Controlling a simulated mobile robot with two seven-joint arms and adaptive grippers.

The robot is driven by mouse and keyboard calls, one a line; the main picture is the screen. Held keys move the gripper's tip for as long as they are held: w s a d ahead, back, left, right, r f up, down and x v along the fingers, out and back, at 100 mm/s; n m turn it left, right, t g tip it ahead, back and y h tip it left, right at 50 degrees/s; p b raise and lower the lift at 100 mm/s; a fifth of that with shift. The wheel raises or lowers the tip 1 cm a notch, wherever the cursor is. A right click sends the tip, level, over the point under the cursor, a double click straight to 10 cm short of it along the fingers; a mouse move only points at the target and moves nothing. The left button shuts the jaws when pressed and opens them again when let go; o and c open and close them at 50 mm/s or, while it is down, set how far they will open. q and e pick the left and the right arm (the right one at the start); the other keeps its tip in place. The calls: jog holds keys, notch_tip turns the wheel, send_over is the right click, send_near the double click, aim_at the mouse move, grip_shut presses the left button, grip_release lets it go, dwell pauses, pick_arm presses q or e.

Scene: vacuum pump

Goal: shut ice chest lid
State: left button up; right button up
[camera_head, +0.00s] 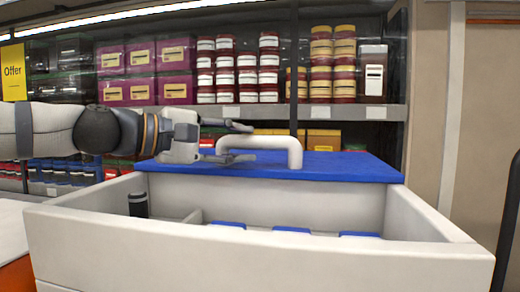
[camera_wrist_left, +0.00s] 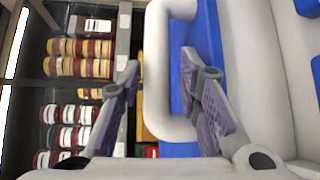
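The white ice chest (camera_head: 260,262) stands open in front of me. Its blue lid (camera_head: 345,168) is at the back edge of the opening, with a white loop handle (camera_head: 295,150) on it. The handle also shows in the left wrist view (camera_wrist_left: 156,75), close to the fingers. My left gripper (camera_head: 242,142) comes from the left and is open at the handle's left end. One finger is above the bar and one below it; I cannot tell whether they touch it. The gripper shows in the left wrist view (camera_wrist_left: 160,65) with fingers apart. My right gripper is not in view.
Inside the chest are several blue-topped items (camera_head: 292,229) and a dark cylinder (camera_head: 138,204). Shelves (camera_head: 350,112) with jars and purple boxes (camera_head: 140,74) stand behind. A dark curved bar (camera_head: 510,220) is at the right edge.

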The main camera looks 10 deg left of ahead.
aim_at(245, 145)
pick_arm(q)
jog(key=x, duration=0.3)
jog(key=shift+w+f, duration=0.15)
jog(key=shift+w+d+r, duration=0.2)
jog(key=shift+d+r, duration=0.05)
jog(key=shift+d, duration=0.1)
grip_shut()
